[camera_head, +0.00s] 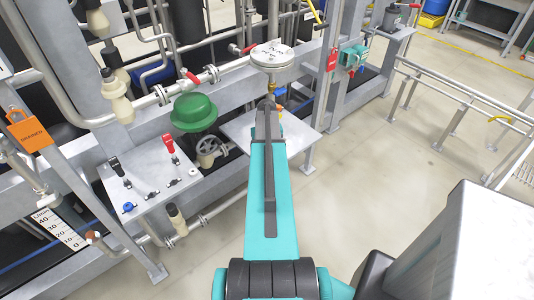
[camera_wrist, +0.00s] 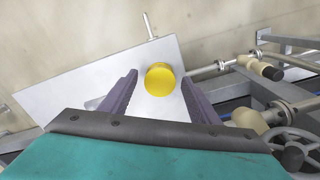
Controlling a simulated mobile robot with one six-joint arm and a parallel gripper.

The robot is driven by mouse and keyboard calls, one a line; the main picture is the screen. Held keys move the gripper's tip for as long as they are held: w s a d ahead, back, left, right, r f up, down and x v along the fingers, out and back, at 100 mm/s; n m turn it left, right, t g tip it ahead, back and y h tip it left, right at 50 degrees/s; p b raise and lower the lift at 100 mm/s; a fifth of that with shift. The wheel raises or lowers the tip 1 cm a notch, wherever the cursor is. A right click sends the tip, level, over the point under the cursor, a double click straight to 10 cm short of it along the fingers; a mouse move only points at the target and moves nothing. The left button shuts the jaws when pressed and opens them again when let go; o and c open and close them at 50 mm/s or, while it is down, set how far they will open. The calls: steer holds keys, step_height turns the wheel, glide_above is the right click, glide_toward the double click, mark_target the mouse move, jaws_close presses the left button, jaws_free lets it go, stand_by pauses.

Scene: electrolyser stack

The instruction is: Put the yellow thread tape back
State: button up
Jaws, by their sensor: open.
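A round yellow disc (camera_wrist: 160,79), which looks like the yellow thread tape, shows in the wrist view over a light grey metal plate (camera_wrist: 75,92). My gripper (camera_wrist: 159,78) is open, with one purple-grey finger to the left of the disc and one to the right. The disc appears between the fingertips, with a gap on the left and a smaller one on the right. I cannot tell the height between fingers and disc. In the head view my arm covers the gripper and the disc; part of the plate (camera_head: 300,138) shows beside the arm.
A round white-faced device (camera_head: 272,55) stands beyond my arm. A green dome (camera_head: 194,112) and a grey shelf with red and black levers (camera_head: 150,175) are to the left. In the wrist view, pipework and a handwheel (camera_wrist: 292,148) lie right. Open floor (camera_head: 360,170) is right of the plate.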

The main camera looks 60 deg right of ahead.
steer(key=shift+r, duration=0.2)
step_height(320, 180, up, 12)
steer(key=b, duration=0.3)
steer(key=shift+f+b, duration=0.15)
steer(key=shift+b, duration=0.2)
stand_by(1.0)
